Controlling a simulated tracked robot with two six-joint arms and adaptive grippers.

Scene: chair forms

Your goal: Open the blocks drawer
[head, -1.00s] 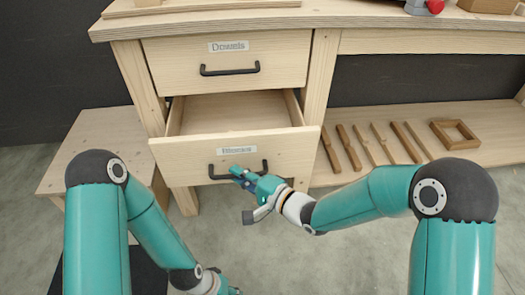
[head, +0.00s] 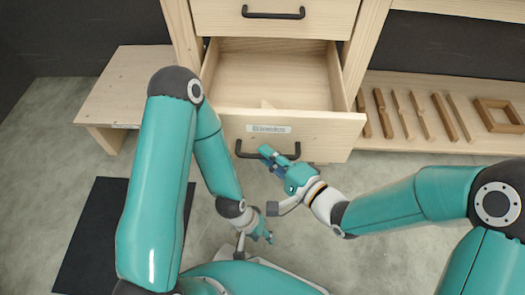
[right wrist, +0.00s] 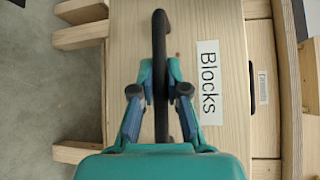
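The blocks drawer (head: 290,128) is pulled well out of the workbench, and part of its inside shows in the head view. Its front carries a "Blocks" label, read clearly in the right wrist view (right wrist: 208,82). My right gripper (head: 268,153) is at the black drawer handle (head: 240,150). In the right wrist view its fingers (right wrist: 160,85) sit on either side of the handle bar (right wrist: 159,30), shut on it. My left gripper (head: 262,238) hangs low over my base, away from the drawer; its fingers are too small to judge.
A low wooden side table (head: 130,85) stands at left, with a dark mat (head: 115,235) on the floor. Several wooden strips and a square frame (head: 497,103) lie on the lower shelf at right.

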